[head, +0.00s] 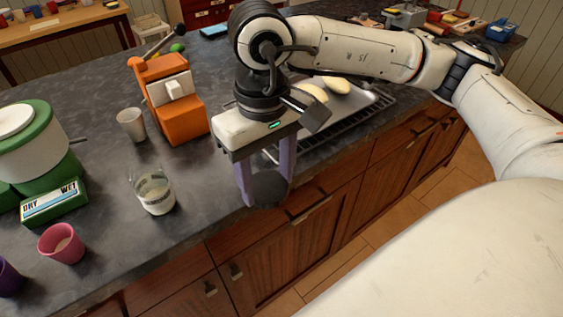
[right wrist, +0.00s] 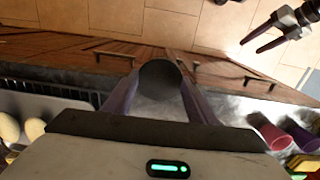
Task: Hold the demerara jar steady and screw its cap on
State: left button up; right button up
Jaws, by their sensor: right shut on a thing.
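A clear glass jar (head: 153,192) stands upright and open on the counter. It has pale contents and a small label; I take it as the demerara jar. My right gripper (head: 267,192) points down, its purple fingers shut on a dark round cap (head: 270,187), right of the jar and apart from it, by the counter's front edge. The right wrist view shows the cap (right wrist: 160,78) between the finger ends. My left gripper (right wrist: 249,47) shows only in the right wrist view, at upper right, its fingers apart and empty, away from the jar.
The dark counter (head: 100,235) also holds a pink cup (head: 61,243), a white cup (head: 131,125), an orange machine (head: 178,105) and a green-and-white device (head: 40,150). A tray (head: 355,107) with pale oval items lies behind my right arm. Wooden drawers (head: 290,240) face the front.

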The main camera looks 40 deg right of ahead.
jog(key=shift+s+d+f+p, duration=0.15)
jog(key=shift+f+p, duration=0.25)
jog(key=shift+f, duration=0.5)
pick_arm(q)
jog(key=shift+s+r, duration=0.1)
jog(key=shift+r, duration=0.55)
jog(key=shift+s, duration=0.1)
jog(key=shift+f+b, duration=0.2)
jog(key=shift+b, duration=0.1)
pick_arm(e)
jog(key=w+a+r, duration=1.3)
jog(key=a, duration=0.3)
jog(key=shift+w+a+r, duration=0.3)
jog(key=shift+w+r, duration=0.05)
jog(key=shift+r, duration=0.05)
jog(key=shift+f, duration=2.05)
pick_arm(q)
jog(key=shift+c, duration=0.3)
